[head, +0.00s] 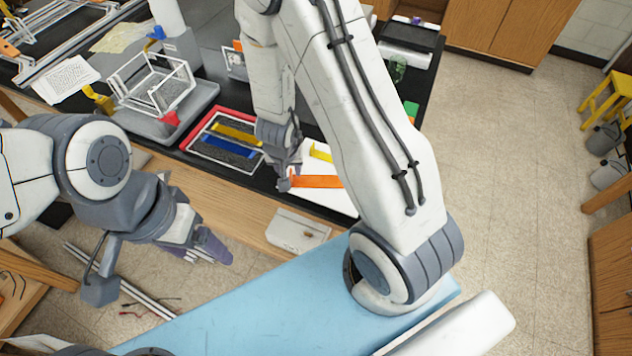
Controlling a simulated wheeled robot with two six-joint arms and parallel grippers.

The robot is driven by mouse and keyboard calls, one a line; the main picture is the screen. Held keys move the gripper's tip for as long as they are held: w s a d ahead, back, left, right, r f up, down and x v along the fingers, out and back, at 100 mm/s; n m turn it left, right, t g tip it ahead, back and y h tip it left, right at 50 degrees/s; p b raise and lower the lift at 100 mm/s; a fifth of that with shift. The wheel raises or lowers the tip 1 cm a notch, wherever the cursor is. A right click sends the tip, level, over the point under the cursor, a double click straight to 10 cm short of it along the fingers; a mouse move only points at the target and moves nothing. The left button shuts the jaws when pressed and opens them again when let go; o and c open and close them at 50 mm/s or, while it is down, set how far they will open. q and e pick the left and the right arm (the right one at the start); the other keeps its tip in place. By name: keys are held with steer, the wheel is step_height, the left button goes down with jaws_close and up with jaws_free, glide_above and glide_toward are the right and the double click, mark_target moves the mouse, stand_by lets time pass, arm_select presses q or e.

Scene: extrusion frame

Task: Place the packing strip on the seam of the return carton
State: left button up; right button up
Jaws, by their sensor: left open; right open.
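A flat white surface (340,200), which may be the return carton, lies at the table's front edge, partly hidden by my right arm. An orange strip (317,182) lies on or just above it, and a yellow strip (320,153) shows behind. I cannot tell which strip is the packing strip; the seam is not clear. My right gripper (286,181) is open, pointing down at the orange strip's left end; contact cannot be told. A red-rimmed tray (188,140) to its left holds a yellow strip (237,134) and a blue strip (229,146). My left gripper (215,248) is open and empty, in front of the table.
A white wire-frame basket (152,82) stands on a grey base (203,98) left of the tray. A paper sheet (66,79) and a yellow clamp-like piece (99,99) are further left. My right arm covers much of the table's right side.

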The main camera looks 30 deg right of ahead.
mark_target(305, 180)
steer(key=x, duration=0.2)
steer(key=b+x, duration=0.1)
steer(key=x, duration=0.1)
steer(key=b+x, duration=0.1)
steer(key=x, duration=0.1)
steer(key=shift+w+d, duration=0.1)
steer(key=shift+w, duration=0.35)
jaws_close()
